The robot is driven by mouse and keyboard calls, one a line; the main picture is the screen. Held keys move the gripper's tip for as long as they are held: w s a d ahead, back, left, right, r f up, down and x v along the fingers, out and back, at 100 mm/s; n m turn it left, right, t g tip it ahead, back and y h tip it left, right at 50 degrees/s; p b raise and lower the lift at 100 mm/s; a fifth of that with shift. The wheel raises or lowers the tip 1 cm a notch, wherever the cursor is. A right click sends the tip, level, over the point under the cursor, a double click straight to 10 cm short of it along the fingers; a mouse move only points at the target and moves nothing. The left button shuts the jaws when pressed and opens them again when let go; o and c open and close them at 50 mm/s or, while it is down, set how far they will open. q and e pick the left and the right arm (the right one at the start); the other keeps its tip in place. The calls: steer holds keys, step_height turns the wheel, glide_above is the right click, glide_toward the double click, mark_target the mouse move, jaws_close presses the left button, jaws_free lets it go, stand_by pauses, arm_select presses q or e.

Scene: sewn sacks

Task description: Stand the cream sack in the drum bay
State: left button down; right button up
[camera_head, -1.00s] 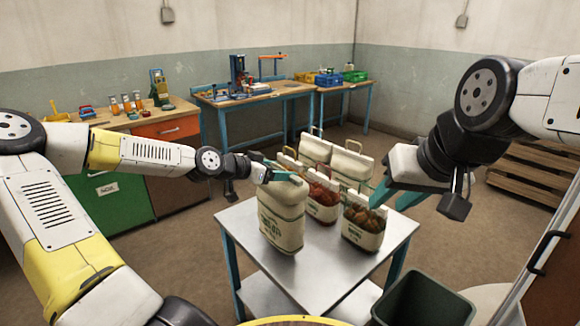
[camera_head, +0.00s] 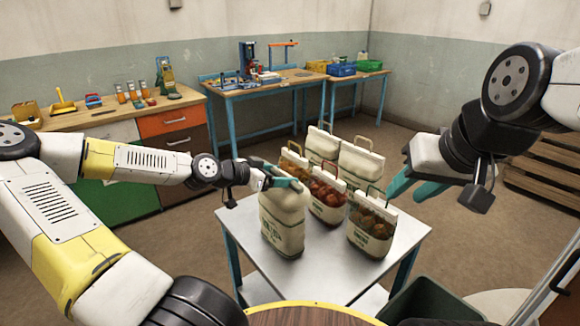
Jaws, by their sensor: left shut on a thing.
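A cream sack (camera_head: 284,224) with dark green print stands upright at the left front of the metal table (camera_head: 275,285). My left gripper (camera_head: 289,179) is shut on its top edge. I cannot tell whether its base touches the table. My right gripper (camera_head: 408,192) is open and empty, right of the other sacks. Two more cream sacks (camera_head: 358,166) with handles stand at the back of the group. I cannot make out which place is the drum bay.
Sacks with red-brown contents (camera_head: 327,198) and brown contents (camera_head: 372,228) stand close on the right. A dark green bin (camera_head: 432,300) stands at the table's front right. A round wooden top with a yellow rim (camera_head: 305,314) shows at the bottom edge. Workbenches (camera_head: 262,90) line the back wall.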

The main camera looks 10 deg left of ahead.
arm_select(q)
steer(key=shift+w+r, duration=0.1)
steer(key=shift+c, duration=0.7)
jaws_free()
steer(key=shift+f, duration=0.2)
